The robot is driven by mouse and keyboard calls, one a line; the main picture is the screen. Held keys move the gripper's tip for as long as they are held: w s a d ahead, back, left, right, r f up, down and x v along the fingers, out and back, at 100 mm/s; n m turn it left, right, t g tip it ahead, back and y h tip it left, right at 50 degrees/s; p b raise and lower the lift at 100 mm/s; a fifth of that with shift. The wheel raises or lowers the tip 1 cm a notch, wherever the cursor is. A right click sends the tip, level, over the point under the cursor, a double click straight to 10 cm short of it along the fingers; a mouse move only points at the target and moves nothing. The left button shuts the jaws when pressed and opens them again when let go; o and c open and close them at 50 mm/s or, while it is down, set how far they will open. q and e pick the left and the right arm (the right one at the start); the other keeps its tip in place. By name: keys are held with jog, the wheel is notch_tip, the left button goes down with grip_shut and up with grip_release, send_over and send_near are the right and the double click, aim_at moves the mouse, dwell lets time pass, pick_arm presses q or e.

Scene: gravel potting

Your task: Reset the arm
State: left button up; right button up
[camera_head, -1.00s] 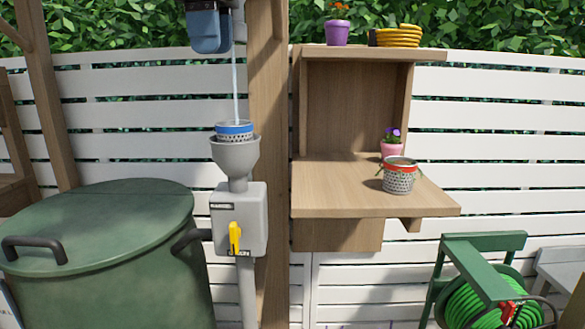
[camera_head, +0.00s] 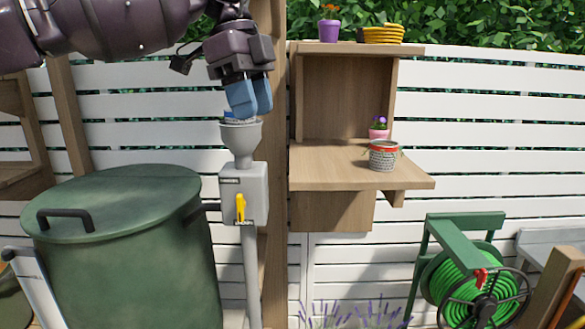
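My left gripper (camera_head: 250,98), with blue fingertips, hangs pointing down just above the grey funnel (camera_head: 241,142), its dark arm coming in from the upper left. The fingertips appear close together; I cannot tell whether they are open or shut. A blue-rimmed perforated pot (camera_head: 232,120) sits in the funnel's mouth, mostly hidden behind the fingertips. I cannot tell whether they touch it. Below the funnel is a grey box with a yellow lever (camera_head: 240,207) standing upright. My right gripper is not in view.
A large green lidded bin (camera_head: 120,250) stands at left. A wooden shelf (camera_head: 335,168) at right holds a red-rimmed perforated pot (camera_head: 383,157) and a pink flower pot (camera_head: 378,134). A green hose reel (camera_head: 470,275) stands at lower right. A wooden post runs behind the funnel.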

pick_arm(q)
jog(key=s+d+f+m+g+h, duration=0.25)
jog(key=d+f+h, duration=0.35)
jog(key=f, duration=0.4)
jog(key=s+d+f+m+g+h, duration=0.25)
jog(key=d+f+h, duration=0.25)
jog(key=f+h, duration=0.45)
jog(key=a+f+n+t+y, duration=0.4)
jog(key=a+f+n+t, duration=0.5)
jog(key=f+n+t, duration=0.25)
jog(key=a+f+n+t+y, duration=0.5)
jog(key=a+f+n+t, duration=0.3)
jog(key=f+n+t, duration=0.4)
jog(key=s+a+f+n+g+y, duration=0.3)
jog(key=s+a+f+y, duration=0.6)
jog(key=s+a+f, duration=0.6)
jog(key=s+f+g, duration=0.2)
jog(key=s+f, duration=0.1)
jog(key=f, duration=0.1)
jog(key=shift+s+a, duration=0.35)
jog(key=shift+a, duration=0.05)
jog(key=shift+y, duration=0.25)
